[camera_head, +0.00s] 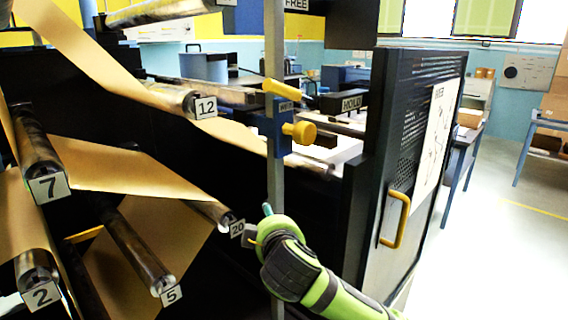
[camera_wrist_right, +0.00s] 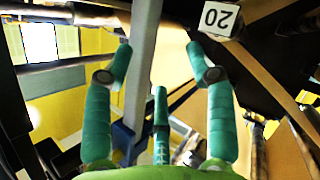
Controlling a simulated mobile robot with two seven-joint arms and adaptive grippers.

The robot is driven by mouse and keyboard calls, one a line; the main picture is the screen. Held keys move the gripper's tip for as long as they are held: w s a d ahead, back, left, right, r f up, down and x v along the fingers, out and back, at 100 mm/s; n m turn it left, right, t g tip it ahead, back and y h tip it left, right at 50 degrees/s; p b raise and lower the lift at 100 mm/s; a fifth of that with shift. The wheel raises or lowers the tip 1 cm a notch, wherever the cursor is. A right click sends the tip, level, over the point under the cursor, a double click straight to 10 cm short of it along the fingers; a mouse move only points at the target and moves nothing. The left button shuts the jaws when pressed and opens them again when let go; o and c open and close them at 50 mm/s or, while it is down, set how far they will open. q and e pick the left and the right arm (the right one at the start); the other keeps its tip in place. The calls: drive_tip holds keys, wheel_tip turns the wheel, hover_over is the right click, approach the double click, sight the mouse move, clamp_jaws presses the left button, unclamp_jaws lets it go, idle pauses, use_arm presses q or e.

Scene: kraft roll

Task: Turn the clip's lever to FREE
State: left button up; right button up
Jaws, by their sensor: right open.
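The clip (camera_head: 282,122) is a blue block on an upright grey post (camera_head: 274,185) in the head view. A yellow lever bar (camera_head: 283,90) lies across its top, slightly tilted, and a yellow knob (camera_head: 300,132) sticks out to the right. My right gripper (camera_head: 257,228) is below the clip, near the post. In the right wrist view its green fingers (camera_wrist_right: 160,65) are spread and empty, with the post (camera_wrist_right: 141,60) between the left and middle fingers. My left gripper is not in view.
Rollers with brown paper fill the left, with plates such as 12 (camera_head: 205,107), 7 (camera_head: 50,188) and 20 (camera_head: 237,229). A dark perforated door (camera_head: 420,110) with a yellow handle (camera_head: 395,220) stands to the right. Open floor (camera_head: 500,230) lies beyond it.

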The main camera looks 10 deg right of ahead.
wheel_tip(320, 180, up, 12)
drive_tip(key=s+t+h, duration=0.1)
drive_tip(key=s+t, duration=0.1)
drive_tip(key=t, duration=0.1)
drive_tip(key=t+h, duration=0.3)
approach(286, 91)
drive_tip(key=x, duration=0.4)
drive_tip(key=p+x, duration=0.3)
drive_tip(key=x, duration=0.3)
drive_tip(key=shift+r, duration=0.2)
drive_tip(key=shift+w+y, duration=0.4)
drive_tip(key=shift+w, duration=0.05)
drive_tip(key=shift+c, duration=0.4)
clamp_jaws()
